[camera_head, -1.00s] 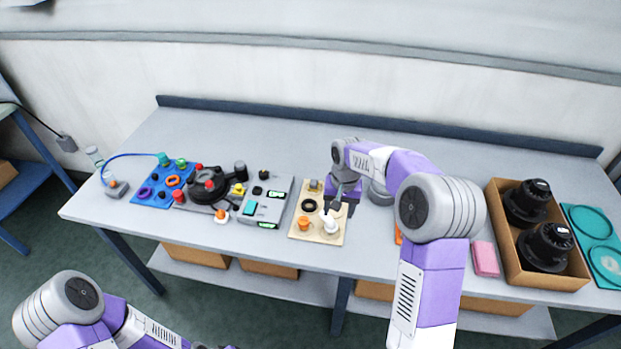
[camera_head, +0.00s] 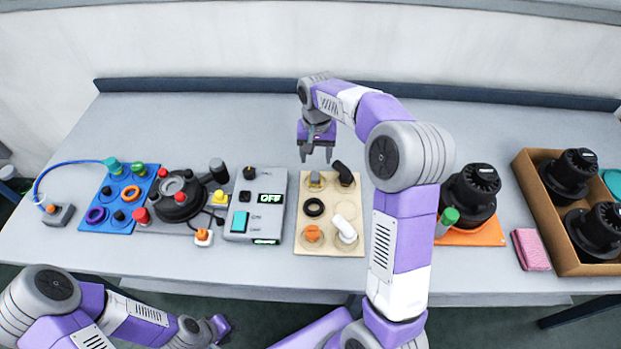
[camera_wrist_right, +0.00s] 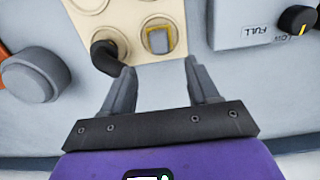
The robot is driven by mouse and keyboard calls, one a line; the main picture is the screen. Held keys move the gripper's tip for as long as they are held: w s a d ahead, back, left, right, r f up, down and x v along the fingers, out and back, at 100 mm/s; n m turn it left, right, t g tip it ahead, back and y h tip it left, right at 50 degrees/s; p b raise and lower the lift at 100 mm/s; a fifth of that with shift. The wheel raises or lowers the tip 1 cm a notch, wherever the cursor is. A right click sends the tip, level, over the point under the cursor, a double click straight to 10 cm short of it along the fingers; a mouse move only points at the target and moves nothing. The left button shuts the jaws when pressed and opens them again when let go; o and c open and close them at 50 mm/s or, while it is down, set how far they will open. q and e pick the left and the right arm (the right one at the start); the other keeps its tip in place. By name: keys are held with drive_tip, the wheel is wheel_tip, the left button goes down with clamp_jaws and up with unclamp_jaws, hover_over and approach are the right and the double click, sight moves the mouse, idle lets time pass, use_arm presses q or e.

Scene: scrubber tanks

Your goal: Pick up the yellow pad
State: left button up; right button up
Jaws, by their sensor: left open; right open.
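A small block with a grey top and a yellow edge sits at the back left of the tan board (camera_head: 328,240); it is the nearest match to the yellow pad (camera_head: 316,179). In the right wrist view the pad (camera_wrist_right: 158,40) sits on a round tan spot, just beyond the fingertips. My right gripper (camera_head: 315,156) is open and empty behind the pad, fingers pointing down; its spread fingers also show in the wrist view (camera_wrist_right: 160,70). My left gripper (camera_head: 219,326) is low at the front, off the table, its fingers hardly visible.
A black elbow piece (camera_head: 344,172) stands right beside the pad. A black ring (camera_head: 314,207), an orange piece (camera_head: 313,233) and a white elbow (camera_head: 344,228) share the board. A grey control box (camera_head: 258,205) is left; a pink sponge (camera_head: 530,250) is right. The table behind is clear.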

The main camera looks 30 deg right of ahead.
sight(315, 175)
drive_tip(key=shift+s+f+b, duration=0.25)
drive_tip(key=shift+f+b, duration=0.05)
drive_tip(key=shift+f, duration=0.9)
drive_tip(key=f, duration=0.1)
drive_tip(key=f+b, duration=0.1)
drive_tip(key=f, duration=0.2)
drive_tip(key=shift+a+f+b, duration=0.25)
drive_tip(key=shift+f+b, duration=0.1)
drive_tip(key=shift+f, duration=0.05)
clamp_jaws()
wheel_tip(315, 175, up, 10)
drive_tip(key=p, duration=0.3)
